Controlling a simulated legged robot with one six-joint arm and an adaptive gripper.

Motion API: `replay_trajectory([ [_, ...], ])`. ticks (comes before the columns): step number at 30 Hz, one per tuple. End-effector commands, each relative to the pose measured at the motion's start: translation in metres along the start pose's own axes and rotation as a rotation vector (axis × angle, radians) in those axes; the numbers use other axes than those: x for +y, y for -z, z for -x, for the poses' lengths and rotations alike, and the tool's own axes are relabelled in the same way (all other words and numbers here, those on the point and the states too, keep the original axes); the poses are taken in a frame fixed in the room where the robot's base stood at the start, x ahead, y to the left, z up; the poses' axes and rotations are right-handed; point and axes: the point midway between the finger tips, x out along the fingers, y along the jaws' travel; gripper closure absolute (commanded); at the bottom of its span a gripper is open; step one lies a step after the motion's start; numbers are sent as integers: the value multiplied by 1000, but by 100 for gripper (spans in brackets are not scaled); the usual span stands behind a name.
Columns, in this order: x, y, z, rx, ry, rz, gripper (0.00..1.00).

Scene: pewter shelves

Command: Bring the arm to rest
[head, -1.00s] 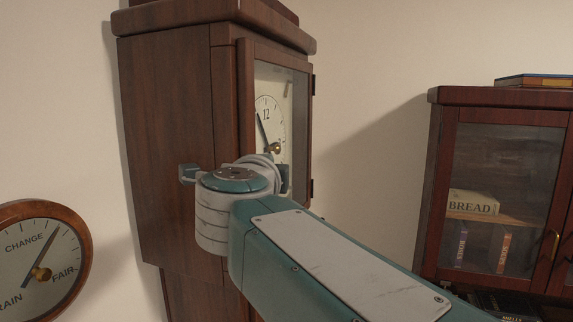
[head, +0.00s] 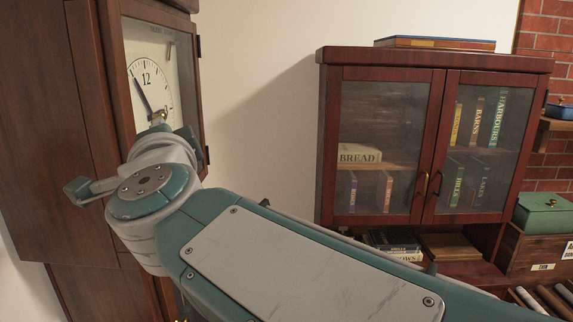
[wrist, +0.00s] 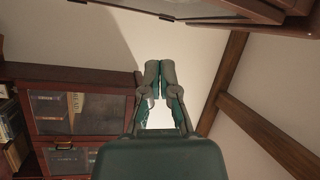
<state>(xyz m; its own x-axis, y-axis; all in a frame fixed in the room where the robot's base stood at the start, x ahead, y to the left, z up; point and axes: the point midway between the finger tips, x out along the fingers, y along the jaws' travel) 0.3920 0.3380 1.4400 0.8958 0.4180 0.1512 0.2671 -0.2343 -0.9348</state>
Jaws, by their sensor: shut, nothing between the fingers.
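My gripper (wrist: 160,72) shows in the wrist view with its two fingers together and nothing between them. I cannot tell whether the arm touches the case.
A flat book (head: 435,43) lies on top. A green box (head: 542,213) sits at far right. Bare wall (head: 262,60) lies between clock and cabinet.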

Motion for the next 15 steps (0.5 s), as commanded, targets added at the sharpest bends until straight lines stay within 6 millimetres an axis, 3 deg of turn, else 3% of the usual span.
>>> replay_trajectory([
  [1,12,18,5,-22,4,77,100],
  [5,52,43,24,-133,-28,293,100],
  [8,94,59,48,-228,-105,450,100],
  [15,216,95,136,-463,-433,736,100],
])
